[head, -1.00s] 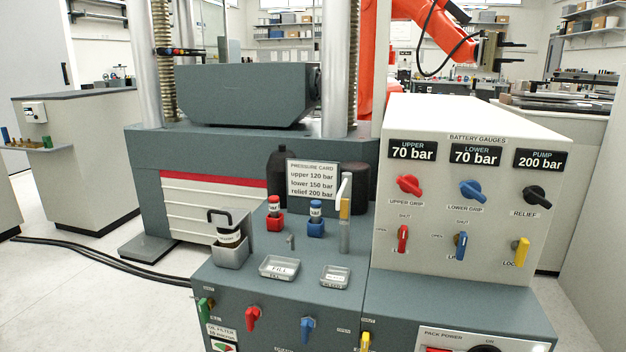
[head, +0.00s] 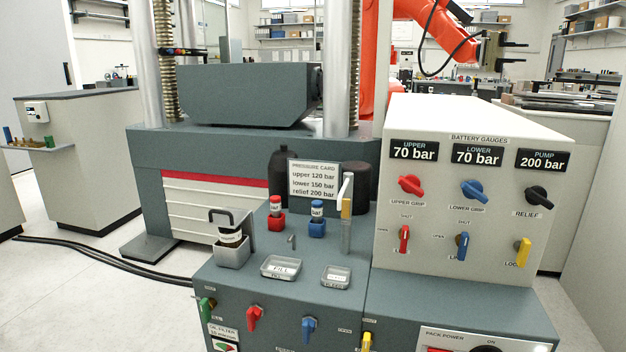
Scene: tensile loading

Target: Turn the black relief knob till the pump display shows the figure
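The black relief knob (head: 539,196) is on the sloped front of the cream gauge box, at its right, above the label RELIEF. The pump display (head: 543,159) above it reads 200 bar. The pressure card (head: 313,180) stands on the grey bench and reads upper 120 bar, lower 150 bar, relief 200 bar. The upper display (head: 414,150) and the lower display (head: 477,154) both read 70 bar. Neither of my grippers shows in the head view, and nothing touches the knob.
A red knob (head: 411,185) and a blue knob (head: 474,191) sit left of the black one. Red, blue and yellow levers (head: 524,252) are below. Two small trays (head: 281,267) and red and blue capped bottles stand on the bench. An orange robot arm (head: 440,40) is behind.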

